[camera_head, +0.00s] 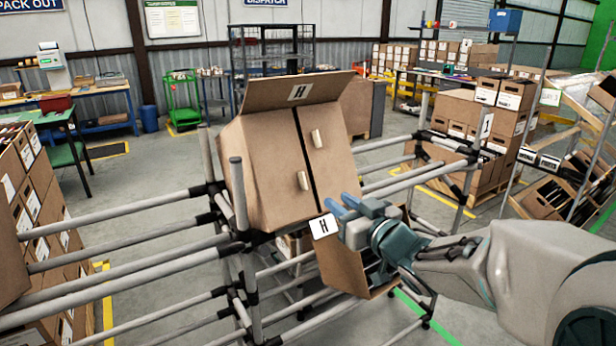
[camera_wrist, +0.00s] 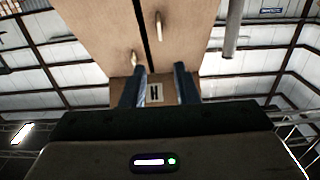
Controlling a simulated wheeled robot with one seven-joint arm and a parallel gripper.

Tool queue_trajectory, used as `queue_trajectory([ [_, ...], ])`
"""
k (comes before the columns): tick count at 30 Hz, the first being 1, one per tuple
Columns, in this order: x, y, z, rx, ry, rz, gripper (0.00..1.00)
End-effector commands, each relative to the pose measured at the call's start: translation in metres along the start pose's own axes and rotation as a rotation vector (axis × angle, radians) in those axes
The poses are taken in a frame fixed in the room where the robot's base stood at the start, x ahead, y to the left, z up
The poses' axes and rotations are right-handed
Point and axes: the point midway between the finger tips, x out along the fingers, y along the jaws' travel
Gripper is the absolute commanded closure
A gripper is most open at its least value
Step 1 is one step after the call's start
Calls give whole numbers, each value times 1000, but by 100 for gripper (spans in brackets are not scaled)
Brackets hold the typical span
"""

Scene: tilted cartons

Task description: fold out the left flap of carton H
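Carton H (camera_head: 258,170) sits tilted on the pipe rack, its front facing me. Its top flap (camera_head: 330,86), with an H label, stands folded out. The left flap (camera_head: 275,165) and right flap (camera_head: 322,150) lie shut across the front with a dark gap between them; each bears a pale tab. In the wrist view the carton front (camera_wrist: 105,22) is overhead. A second H label (camera_head: 323,226) shows at the carton's lower edge, and between my fingers in the wrist view (camera_wrist: 154,93). My gripper (camera_head: 338,207) is open and empty, just below the carton front.
Rack pipes (camera_head: 130,262) run left of the carton and more pipes (camera_head: 400,180) run right. Another brown box (camera_head: 343,268) is below my gripper. An upright post (camera_head: 238,190) stands close by the carton's left side. Stacked cartons (camera_head: 478,120) are at the right.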

Motion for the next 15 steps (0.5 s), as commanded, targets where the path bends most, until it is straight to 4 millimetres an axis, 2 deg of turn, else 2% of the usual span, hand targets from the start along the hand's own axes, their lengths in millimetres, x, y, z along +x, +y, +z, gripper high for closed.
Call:
queue_trajectory([
  [5,20,-1,-1,1,0,-4,73],
  [15,80,-1,-1,1,-1,-3,73],
])
